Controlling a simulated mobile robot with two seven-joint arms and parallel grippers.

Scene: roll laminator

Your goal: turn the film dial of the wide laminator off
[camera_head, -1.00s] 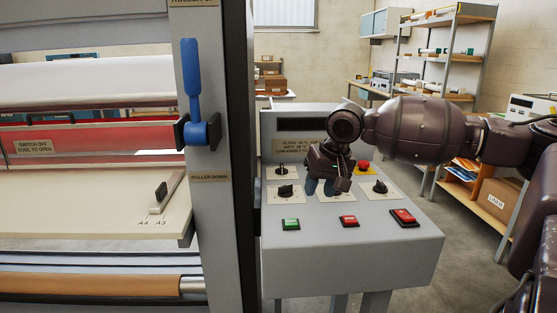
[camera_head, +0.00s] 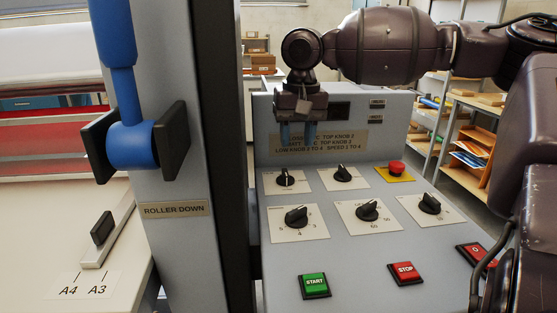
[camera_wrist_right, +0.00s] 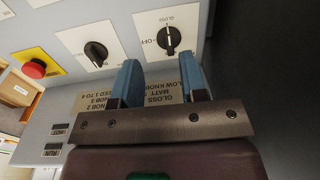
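The film dial (camera_head: 286,178) is the small black knob at the upper left of the grey control panel, on a white card. It also shows in the right wrist view (camera_wrist_right: 169,41), where GLOSS is printed above it and OFF at its left. Its white mark appears to point towards GLOSS. My right gripper (camera_head: 298,136) hangs in front of the panel's label plate, just above the film dial in the head view. In the right wrist view, its blue fingers (camera_wrist_right: 159,68) are apart with nothing between them, and the dial lies just beyond the tips. My left gripper is out of view.
A second small knob (camera_head: 343,174) and a red emergency button (camera_head: 396,168) sit to the right. Larger knobs (camera_head: 297,216) and the START (camera_head: 314,286) and STOP (camera_head: 405,273) buttons lie below. A blue lever (camera_head: 130,142) stands on the post at left.

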